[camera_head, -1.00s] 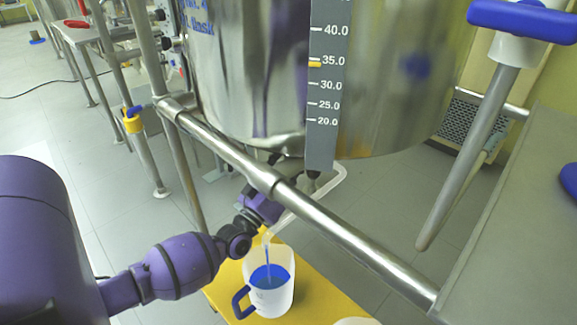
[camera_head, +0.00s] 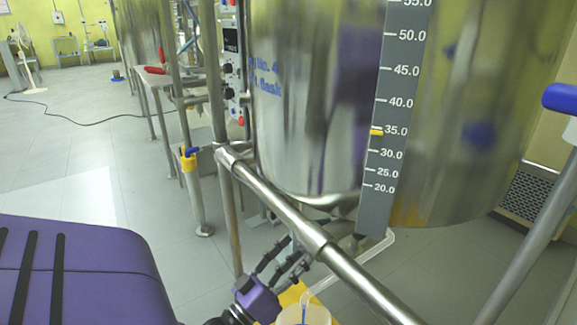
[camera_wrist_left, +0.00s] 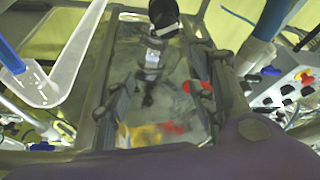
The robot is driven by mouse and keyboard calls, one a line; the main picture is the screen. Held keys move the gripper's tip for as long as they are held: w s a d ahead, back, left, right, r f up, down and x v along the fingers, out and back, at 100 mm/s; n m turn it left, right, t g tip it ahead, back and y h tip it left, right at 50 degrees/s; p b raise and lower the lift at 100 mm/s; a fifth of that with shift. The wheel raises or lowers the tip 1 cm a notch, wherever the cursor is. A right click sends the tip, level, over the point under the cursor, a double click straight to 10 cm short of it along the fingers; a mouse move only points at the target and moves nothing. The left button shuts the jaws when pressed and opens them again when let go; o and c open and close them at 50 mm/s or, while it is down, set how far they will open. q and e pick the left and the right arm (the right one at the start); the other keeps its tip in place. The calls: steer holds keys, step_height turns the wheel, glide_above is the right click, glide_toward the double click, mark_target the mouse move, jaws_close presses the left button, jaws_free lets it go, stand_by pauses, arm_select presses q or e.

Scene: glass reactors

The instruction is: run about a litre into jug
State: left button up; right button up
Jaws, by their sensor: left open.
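A white jug (camera_head: 303,316) shows only its upper part at the bottom edge of the head view. A pale outlet tube (camera_head: 345,268) bends down to it from under the steel vessel (camera_head: 310,110), and a thin blue stream shows at the jug. My left gripper (camera_head: 284,253) is open just below the rail, left of the tube, with its fingers pointing up towards the vessel's underside. In the left wrist view the fingers (camera_wrist_left: 165,95) stand apart with a dark knob-like part (camera_wrist_left: 163,14) beyond them. A clear tube (camera_wrist_left: 68,60) with blue liquid is at upper left. The valve is not clearly visible. My right gripper is out of view.
A grey scale strip (camera_head: 391,110) stands on the vessel, with an orange marker (camera_head: 377,132) just below 35. A steel rail (camera_head: 345,268) crosses in front of it. A yellow-and-blue valve (camera_head: 189,157) is on a post at left. The floor at left is open.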

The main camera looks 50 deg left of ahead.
arm_select(q)
steer(key=shift+s+d, duration=0.1)
steer(key=shift+s, duration=1.1)
